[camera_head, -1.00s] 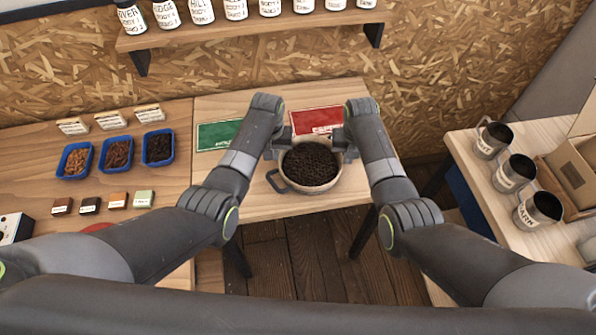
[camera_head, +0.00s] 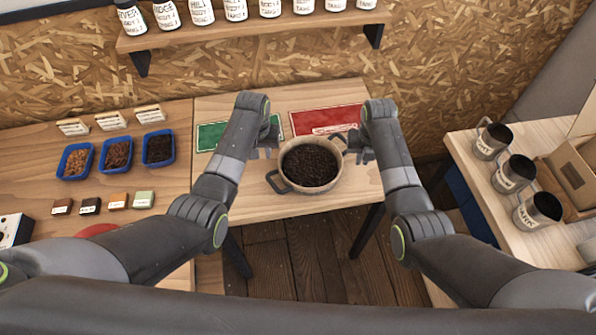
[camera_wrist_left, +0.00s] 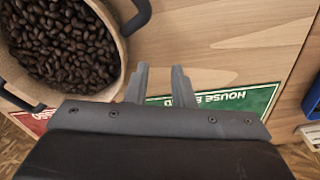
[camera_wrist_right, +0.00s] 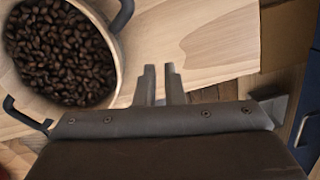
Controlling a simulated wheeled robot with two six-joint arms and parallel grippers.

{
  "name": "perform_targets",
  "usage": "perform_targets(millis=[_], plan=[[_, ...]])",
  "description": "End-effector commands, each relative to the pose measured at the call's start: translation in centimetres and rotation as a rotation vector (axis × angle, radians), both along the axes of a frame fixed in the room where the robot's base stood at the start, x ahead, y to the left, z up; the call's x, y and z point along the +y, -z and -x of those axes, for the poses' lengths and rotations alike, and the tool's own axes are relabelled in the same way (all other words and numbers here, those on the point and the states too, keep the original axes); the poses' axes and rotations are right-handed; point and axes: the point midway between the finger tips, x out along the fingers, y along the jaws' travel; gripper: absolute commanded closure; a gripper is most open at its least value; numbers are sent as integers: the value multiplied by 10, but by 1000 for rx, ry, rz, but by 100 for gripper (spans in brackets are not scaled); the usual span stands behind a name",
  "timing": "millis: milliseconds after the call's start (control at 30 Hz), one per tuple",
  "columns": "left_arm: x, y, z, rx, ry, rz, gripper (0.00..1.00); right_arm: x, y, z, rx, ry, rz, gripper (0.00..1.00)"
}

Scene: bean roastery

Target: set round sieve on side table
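The round sieve (camera_head: 288,178), a pale-rimmed pan with dark side handles, sits upright on the wooden side table (camera_head: 240,205). It is full of dark beans (camera_head: 310,165). My left gripper (camera_head: 268,140) is open and empty just left of the sieve; the left wrist view shows a gap between its fingers (camera_wrist_left: 160,85), with the sieve (camera_wrist_left: 118,55) beside them. My right gripper (camera_head: 360,146) is just right of the sieve, open by a narrow gap and empty. The right wrist view shows its fingers (camera_wrist_right: 162,85) apart from the sieve (camera_wrist_right: 112,45).
A green card (camera_head: 210,135) and a red card (camera_head: 325,119) lie on the table behind the sieve. Blue bean trays (camera_head: 117,153) stand on the left counter. Metal cans (camera_head: 514,173) and a cardboard box (camera_head: 570,165) stand on the right table. A jar shelf (camera_head: 250,28) hangs above.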

Motion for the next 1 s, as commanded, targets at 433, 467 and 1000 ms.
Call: perform_targets(millis=[433, 467, 1000], plan=[[0, -3, 0, -1, 0, 0, 78, 0, 0, 0, 0, 0, 0, 78], [0, -5, 0, -1, 0, 0, 78, 0, 0, 0, 0, 0, 0, 78], [0, -99, 7, -4, 0, 1, 78, 0, 0, 0, 0, 0, 0, 78]])
